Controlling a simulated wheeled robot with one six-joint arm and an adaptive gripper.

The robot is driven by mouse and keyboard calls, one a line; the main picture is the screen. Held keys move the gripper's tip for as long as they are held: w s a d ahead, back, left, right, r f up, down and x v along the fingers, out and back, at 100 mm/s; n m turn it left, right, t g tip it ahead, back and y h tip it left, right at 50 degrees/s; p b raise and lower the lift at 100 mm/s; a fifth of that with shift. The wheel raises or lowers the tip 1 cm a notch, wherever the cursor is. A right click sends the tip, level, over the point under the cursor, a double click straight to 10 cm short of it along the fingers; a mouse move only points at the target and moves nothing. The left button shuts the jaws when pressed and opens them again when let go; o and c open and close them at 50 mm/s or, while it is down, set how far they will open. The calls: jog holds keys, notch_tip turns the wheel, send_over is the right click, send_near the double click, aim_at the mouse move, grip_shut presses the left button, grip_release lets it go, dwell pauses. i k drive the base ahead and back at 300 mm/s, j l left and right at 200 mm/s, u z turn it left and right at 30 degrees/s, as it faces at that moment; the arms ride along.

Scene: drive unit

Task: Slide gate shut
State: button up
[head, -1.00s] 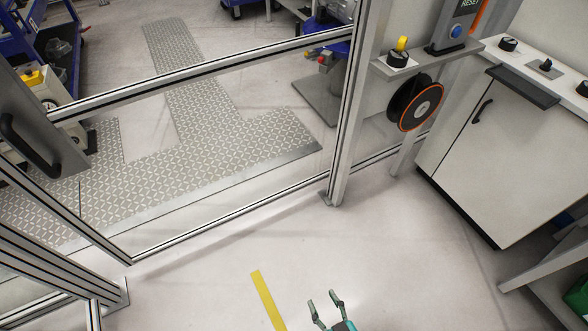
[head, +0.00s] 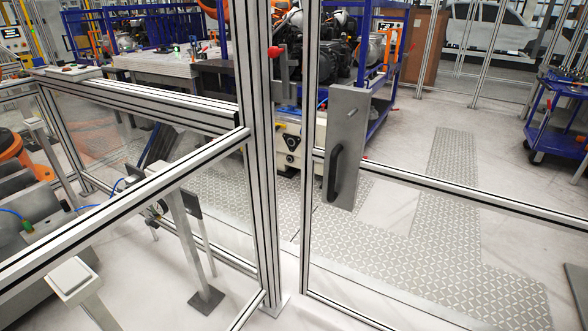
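The gate is a clear panel in an aluminium frame, and its left upright (head: 309,150) stands in the middle of the head view. A grey metal plate (head: 348,125) with a black vertical pull handle (head: 334,173) is fixed near that upright. A thick fixed aluminium post (head: 257,150) stands just left of the gate. A narrow strip of background shows between post and upright, so they look apart in this view; the exact gap is hard to judge. A red knob (head: 274,52) sits by the post's upper part. My gripper is not in view.
Fixed fence panels with aluminium rails (head: 130,200) fill the left side. A small post with a white top (head: 72,278) stands at the lower left. Behind the gate lie a patterned metal floor plate (head: 440,240), blue carts (head: 560,115) and machinery.

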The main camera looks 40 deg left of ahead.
aim_at(348, 107)
jog(key=i+u, duration=0.35)
jog(key=i+l+u, duration=0.15)
jog(key=u, duration=0.25)
jog(key=i+l+u, duration=0.1)
jog(key=i+l, duration=0.25)
jog(key=i, duration=0.25)
jog(key=i+l, duration=0.4)
jog(key=i, duration=0.15)
jog(key=j+u, duration=0.05)
